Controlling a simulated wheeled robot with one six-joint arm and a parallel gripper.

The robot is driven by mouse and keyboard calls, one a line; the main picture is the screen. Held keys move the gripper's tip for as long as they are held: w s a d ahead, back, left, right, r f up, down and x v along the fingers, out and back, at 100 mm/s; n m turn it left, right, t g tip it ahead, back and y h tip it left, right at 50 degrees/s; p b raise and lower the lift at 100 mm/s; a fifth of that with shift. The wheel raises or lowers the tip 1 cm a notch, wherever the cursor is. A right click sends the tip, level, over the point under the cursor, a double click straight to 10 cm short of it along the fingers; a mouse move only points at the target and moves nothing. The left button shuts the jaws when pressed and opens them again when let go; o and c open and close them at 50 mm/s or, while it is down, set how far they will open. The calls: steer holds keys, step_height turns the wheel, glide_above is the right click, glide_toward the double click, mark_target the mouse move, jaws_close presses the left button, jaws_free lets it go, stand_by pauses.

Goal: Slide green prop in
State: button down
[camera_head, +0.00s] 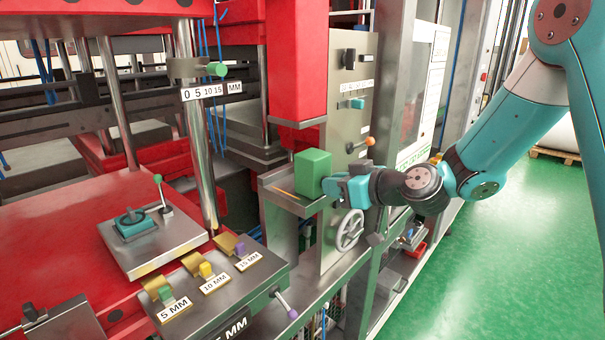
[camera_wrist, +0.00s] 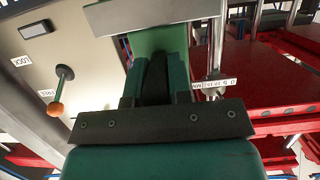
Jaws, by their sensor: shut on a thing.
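The green prop (camera_head: 313,173) is an upright green block at the small metal shelf (camera_head: 270,187), near the red column (camera_head: 298,70) above. My gripper (camera_head: 338,187) reaches it from the right and is shut on it. In the wrist view the green prop (camera_wrist: 160,38) shows beyond my gripper (camera_wrist: 157,80), partly covered by the fingers and by a pale metal bar (camera_wrist: 150,14). Whether the block's base touches the shelf is hard to tell.
A handwheel (camera_head: 350,230) sits below. A labelled block rack (camera_head: 205,285) is front left.

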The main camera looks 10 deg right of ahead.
steer(key=shift+r, duration=0.1)
steer(key=c, duration=1)
jaws_free()
steer(key=shift+o, duration=0.2)
steer(key=shift+s, duration=0.1)
steer(key=shift+d, duration=0.1)
steer(key=b+v, duration=0.6)
steer(key=v, duration=1.1)
steer(key=shift+s, duration=0.1)
